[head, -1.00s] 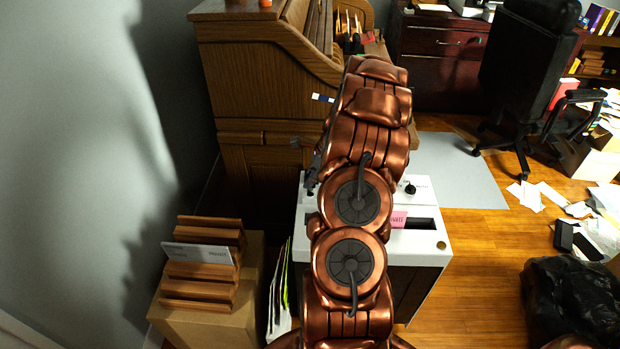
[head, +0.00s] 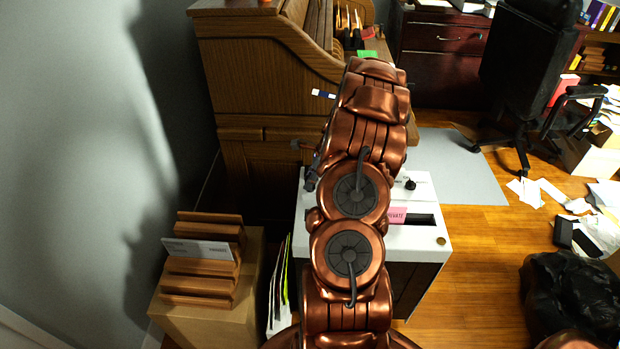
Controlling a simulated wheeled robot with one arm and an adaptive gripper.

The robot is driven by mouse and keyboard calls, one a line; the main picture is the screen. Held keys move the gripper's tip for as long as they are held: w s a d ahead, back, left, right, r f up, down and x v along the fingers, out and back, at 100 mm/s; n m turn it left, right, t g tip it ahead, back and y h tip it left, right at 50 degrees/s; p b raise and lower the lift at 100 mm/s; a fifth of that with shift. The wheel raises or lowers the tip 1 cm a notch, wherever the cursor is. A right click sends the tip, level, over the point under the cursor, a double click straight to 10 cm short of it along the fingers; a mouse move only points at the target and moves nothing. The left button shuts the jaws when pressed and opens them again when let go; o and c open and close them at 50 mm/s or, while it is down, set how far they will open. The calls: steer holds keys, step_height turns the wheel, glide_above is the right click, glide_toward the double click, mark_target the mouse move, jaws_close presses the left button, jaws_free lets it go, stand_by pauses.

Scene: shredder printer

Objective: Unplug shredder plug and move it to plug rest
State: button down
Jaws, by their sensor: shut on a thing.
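The shredder (head: 425,243) is a white-topped box with dark sides, in the middle of the head view behind my arm. Its top has a dark slot, a black knob and a pink card (head: 397,216). My copper arm covers its left part. A dark piece that looks like part of my gripper (head: 312,178) shows at the arm's left edge, above the shredder's left side. Its fingertips and whatever lies between them are hidden or too small to make out. I cannot make out the shredder plug, its socket or the plug rest.
A wooden roll-top desk (head: 240,70) stands behind the shredder. A cardboard box (head: 190,318) with a wooden letter rack (head: 205,285) is at left by the wall. An office chair (head: 525,70), scattered papers and a black bag (head: 570,300) are at right.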

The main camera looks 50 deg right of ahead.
steer(key=shift+f, duration=0.5)
steer(key=c, duration=0.8)
jaws_free()
steer(key=v, duration=1.2)
